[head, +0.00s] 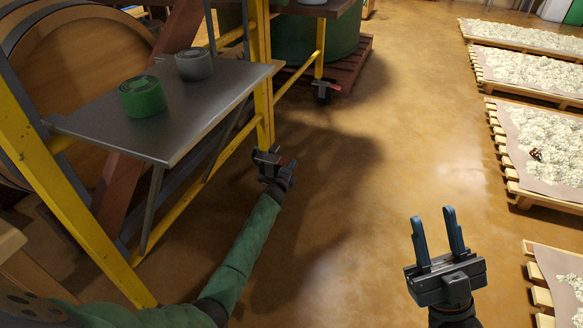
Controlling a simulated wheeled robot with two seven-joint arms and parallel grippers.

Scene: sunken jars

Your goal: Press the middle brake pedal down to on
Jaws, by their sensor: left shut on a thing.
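The middle brake pedal (291,165) shows as a small red bit on the dark caster (266,158) at the foot of the yellow scaffold post. My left gripper (279,170) is at this caster, at the end of my green-sleeved arm, and is shut on the pedal. The gripper and caster overlap in dark tones, so most of the pedal is hidden and I cannot tell its tilt. A farther caster (323,89) with a red bit stands behind. My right gripper (434,213) is open and empty, its two blue fingers apart above the floor at lower right.
A grey shelf (195,125) on the yellow scaffold (50,180) holds a green tape roll (142,97) and a grey one (194,64). A wooden barrel (85,65) stands behind at left. Pallets (512,187) with pale heaps line the right. The middle floor is clear.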

